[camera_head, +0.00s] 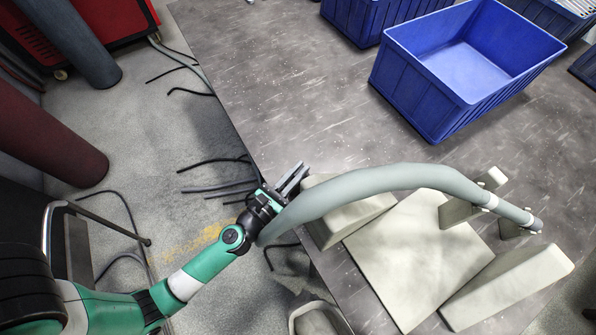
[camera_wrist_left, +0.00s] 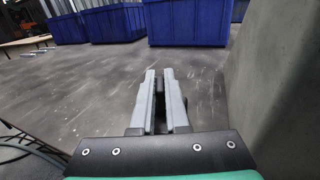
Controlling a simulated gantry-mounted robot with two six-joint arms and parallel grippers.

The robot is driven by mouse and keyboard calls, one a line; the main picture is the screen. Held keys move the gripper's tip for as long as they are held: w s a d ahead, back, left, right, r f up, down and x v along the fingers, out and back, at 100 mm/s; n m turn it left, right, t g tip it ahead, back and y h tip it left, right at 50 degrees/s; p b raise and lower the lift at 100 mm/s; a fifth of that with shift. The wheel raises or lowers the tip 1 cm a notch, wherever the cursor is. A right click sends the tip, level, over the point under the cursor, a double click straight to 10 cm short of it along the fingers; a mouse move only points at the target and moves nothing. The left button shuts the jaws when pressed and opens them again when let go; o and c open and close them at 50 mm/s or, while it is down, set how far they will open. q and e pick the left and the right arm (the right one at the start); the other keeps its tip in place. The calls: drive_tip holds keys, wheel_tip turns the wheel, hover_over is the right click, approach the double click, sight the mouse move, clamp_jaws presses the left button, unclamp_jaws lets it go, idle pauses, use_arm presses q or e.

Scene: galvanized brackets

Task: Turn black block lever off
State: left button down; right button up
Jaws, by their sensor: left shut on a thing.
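My left gripper (camera_head: 296,176) is at the left end of a pale grey-green bracket assembly, above the table's left edge. In the left wrist view its two grey fingers (camera_wrist_left: 161,78) point across the table, with a narrow dark gap between them. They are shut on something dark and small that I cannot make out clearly. The assembly has a flat plate (camera_head: 420,245) with thick side blocks, and a long curved grey-green tube (camera_head: 400,178) arches over it. I cannot pick out a black block lever with certainty. My right gripper does not show.
A blue bin (camera_head: 430,100) stands behind the assembly, with more bins at the back. The grey table (camera_head: 270,90) is clear to the left of the bins. A pale wall-like surface (camera_wrist_left: 275,80) rises close on the right in the wrist view. Dark cables (camera_head: 215,180) lie on the floor.

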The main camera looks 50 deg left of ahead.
use_arm(q)
drive_tip(key=shift+n+g+y+b, duration=0.5)
drive_tip(key=shift+n+y, duration=0.6)
drive_tip(key=shift+y, duration=0.6)
drive_tip(key=c, duration=0.9)
unclamp_jaws()
drive_tip(key=shift+p+v, duration=0.6)
drive_tip(key=shift+v, duration=5.2)
drive_tip(key=shift+a, duration=0.1)
